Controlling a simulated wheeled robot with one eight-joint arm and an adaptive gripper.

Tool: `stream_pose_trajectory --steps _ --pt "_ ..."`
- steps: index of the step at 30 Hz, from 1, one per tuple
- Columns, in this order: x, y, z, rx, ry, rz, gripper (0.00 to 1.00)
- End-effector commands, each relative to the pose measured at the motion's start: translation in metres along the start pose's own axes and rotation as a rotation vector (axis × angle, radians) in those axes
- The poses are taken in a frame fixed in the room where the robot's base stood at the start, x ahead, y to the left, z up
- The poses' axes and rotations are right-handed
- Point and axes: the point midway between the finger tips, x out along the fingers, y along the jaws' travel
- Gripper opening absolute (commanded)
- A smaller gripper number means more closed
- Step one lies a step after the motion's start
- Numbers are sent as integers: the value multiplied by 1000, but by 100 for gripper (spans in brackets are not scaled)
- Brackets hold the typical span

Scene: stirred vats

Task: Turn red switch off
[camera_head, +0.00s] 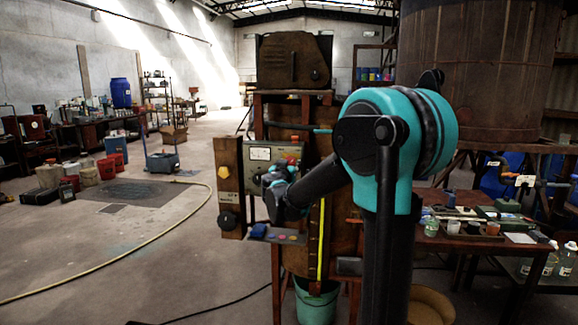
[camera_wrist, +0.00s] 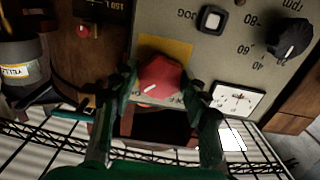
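The red switch (camera_wrist: 162,78) is a faceted red knob on a yellow plate (camera_wrist: 178,48) on a grey-green control panel (camera_wrist: 240,55). The wrist view shows the panel lettering upside down. My gripper (camera_wrist: 160,92) has its two dark fingertips apart, one on each side of the red switch. I cannot tell whether either fingertip touches it. In the head view my gripper (camera_head: 276,182) is at the front of the panel (camera_head: 262,153), and a bit of red shows beside it. My gripper and arm hide much of the panel there.
A black dial (camera_wrist: 289,37), a white push button (camera_wrist: 212,19) and a white meter (camera_wrist: 236,98) are near the switch. A smaller red button (camera_wrist: 83,31) sits on a wooden board to the left. A table with bottles (camera_head: 470,235) stands at the right. Open floor lies left.

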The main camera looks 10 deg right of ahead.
Motion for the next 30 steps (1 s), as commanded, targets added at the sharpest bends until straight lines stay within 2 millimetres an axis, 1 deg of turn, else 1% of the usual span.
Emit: stream_pose_trajectory --steps 1,6,7,14,19,23,30 --pt "0 0 0 0 0 0 36" --pt "0 0 0 0 0 0 15" --pt "0 0 0 0 0 0 13" --pt "0 0 0 -21 0 0 13" --pt "0 0 0 -88 0 0 13" --pt "0 0 0 -176 0 1 13" --pt "0 0 0 -393 0 1 13"
